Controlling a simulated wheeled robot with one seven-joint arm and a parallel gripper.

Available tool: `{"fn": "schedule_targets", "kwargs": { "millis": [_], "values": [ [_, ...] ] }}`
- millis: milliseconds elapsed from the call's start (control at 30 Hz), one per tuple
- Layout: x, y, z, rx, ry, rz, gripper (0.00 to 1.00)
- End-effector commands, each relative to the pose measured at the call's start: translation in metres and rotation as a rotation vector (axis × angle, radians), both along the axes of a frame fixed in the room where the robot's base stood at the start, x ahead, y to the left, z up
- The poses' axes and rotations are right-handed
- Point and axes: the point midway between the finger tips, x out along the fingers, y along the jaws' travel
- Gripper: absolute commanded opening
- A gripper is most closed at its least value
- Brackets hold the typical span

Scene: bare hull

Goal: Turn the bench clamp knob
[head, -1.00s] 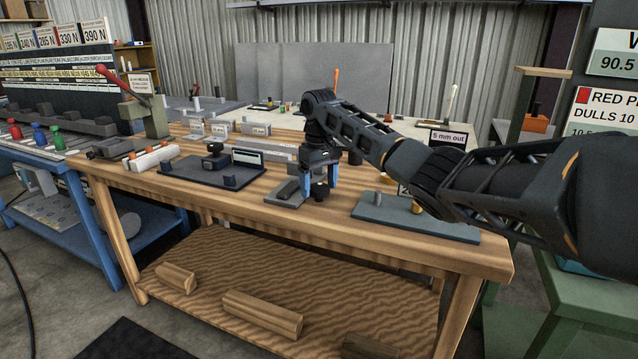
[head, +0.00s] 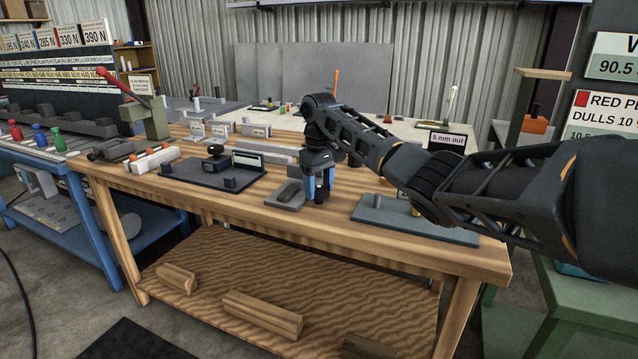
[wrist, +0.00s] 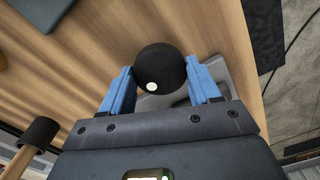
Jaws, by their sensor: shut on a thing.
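The clamp knob (wrist: 160,72) is black and round with a white dot on its near side. It sits between the two blue fingers of my gripper (wrist: 163,88) in the wrist view, and the fingers are shut on it. In the head view my gripper (head: 320,186) points straight down at the front of the wooden bench, with the dark knob (head: 321,196) partly hidden between the fingers. The grey clamp base (head: 285,197) lies on the bench just left of the fingers. It shows in part behind the knob in the wrist view.
A grey-blue plate (head: 440,228) with a brass post lies to the right. The wooden bench top (head: 270,215) is bare in front. A red-handled press (head: 153,115) stands at the back left.

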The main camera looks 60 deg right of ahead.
Motion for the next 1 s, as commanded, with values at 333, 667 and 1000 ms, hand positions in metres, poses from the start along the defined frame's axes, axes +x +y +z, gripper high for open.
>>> {"fn": "schedule_targets", "kwargs": {
  "millis": [333, 667, 1000],
  "values": [
    [0.0003, 0.0011, 0.0031, 0.002, 0.000, 0.301, 0.31],
    [0.0003, 0.0006, 0.0027, 0.001, -0.001, 0.615, 0.31],
    [0.0006, 0.0008, 0.0019, 0.001, -0.002, 0.938, 0.31]
  ]
}}
